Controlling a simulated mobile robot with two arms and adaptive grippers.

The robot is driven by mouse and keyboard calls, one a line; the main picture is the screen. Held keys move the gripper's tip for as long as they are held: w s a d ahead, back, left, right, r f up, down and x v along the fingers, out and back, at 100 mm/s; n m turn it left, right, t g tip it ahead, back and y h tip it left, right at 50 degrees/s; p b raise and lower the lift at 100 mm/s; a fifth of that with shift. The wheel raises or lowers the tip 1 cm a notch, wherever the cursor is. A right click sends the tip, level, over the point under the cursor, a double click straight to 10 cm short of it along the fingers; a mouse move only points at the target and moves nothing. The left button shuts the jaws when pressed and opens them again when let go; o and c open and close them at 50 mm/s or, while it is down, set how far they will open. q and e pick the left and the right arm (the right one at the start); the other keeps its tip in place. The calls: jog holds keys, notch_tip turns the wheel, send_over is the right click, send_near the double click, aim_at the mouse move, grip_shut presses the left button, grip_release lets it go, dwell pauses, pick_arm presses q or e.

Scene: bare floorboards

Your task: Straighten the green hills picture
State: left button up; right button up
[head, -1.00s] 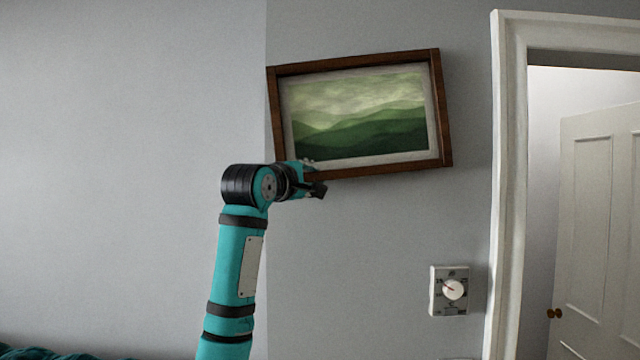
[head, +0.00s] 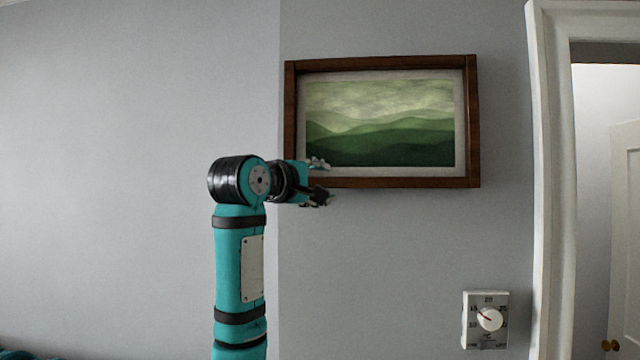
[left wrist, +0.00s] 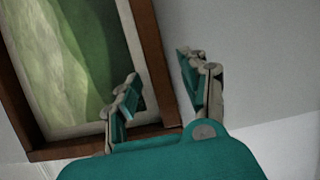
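The green hills picture (head: 390,125) hangs on the grey wall in a brown wooden frame. In the head view it looks close to level, its bottom edge nearly horizontal. My left gripper (head: 319,181) is at the frame's lower left. One finger is in front of the picture's lower margin and the other is below the frame. In the left wrist view the left gripper (left wrist: 160,80) is open, with a frame bar (left wrist: 153,62) between its fingers and gaps showing on both sides. Contact cannot be told. My right gripper is out of view.
A white dial box (head: 486,320) is on the wall below and right of the picture. A white door frame (head: 549,180) and a panelled door (head: 625,230) stand at the right. The wall left of my arm is bare.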

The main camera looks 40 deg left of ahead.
pick_arm(q)
jog(key=shift+s, duration=0.15)
jog(key=s+d, duration=0.2)
jog(key=s, duration=0.9)
jog(key=shift+s, duration=0.3)
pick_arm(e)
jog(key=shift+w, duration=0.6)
